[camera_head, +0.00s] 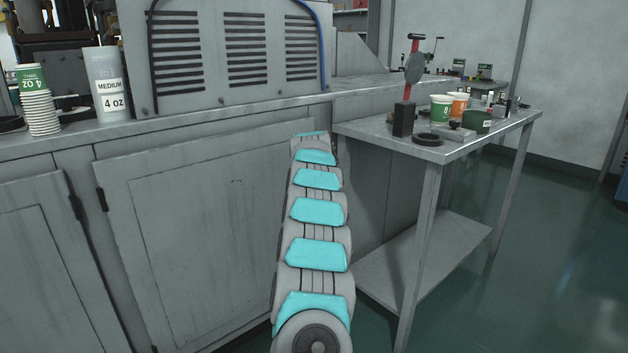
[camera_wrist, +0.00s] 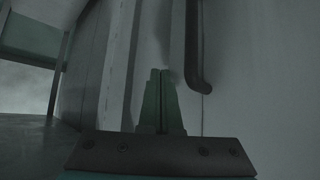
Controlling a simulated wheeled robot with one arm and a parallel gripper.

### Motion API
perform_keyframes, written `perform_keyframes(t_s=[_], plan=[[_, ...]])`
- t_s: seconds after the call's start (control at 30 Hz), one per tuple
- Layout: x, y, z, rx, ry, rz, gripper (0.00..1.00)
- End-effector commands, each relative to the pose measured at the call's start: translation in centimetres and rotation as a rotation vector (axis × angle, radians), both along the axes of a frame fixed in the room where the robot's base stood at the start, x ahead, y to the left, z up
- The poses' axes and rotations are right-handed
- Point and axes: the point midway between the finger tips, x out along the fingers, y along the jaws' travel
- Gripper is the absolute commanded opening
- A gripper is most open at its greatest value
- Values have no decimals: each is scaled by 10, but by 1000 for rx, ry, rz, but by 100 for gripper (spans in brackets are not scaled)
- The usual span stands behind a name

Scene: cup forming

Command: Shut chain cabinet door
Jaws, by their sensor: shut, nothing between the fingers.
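The grey metal cabinet door (camera_head: 190,240) is in the left half of the head view, with dark hinges on its left edge. My arm hides its right edge, so I cannot tell there whether it is flush with the frame. The wrist view shows a pale upright panel (camera_wrist: 255,90) with a dark bar handle (camera_wrist: 193,45) bent in at its lower end. My gripper (camera_wrist: 160,75) is shut and empty, just left of the handle, near a vertical edge. I cannot tell whether the fingertips touch the panel. My gripper is hidden in the head view.
A steel side table (camera_head: 440,150) with cups and tools stands right of my arm, its lower shelf (camera_head: 425,260) close by. A second cabinet door (camera_head: 45,270) is at the left. Stacked cups (camera_head: 40,108) stand on the counter. Open green floor (camera_head: 560,230) lies at the right.

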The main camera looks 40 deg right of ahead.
Motion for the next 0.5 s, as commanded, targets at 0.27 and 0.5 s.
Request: perform_keyframes(t_s=[0.27, 0.5], plan=[[-38, -2, 27, 5, 5, -6, 0], [-68, 0, 52, 7, 8, -4, 0]])
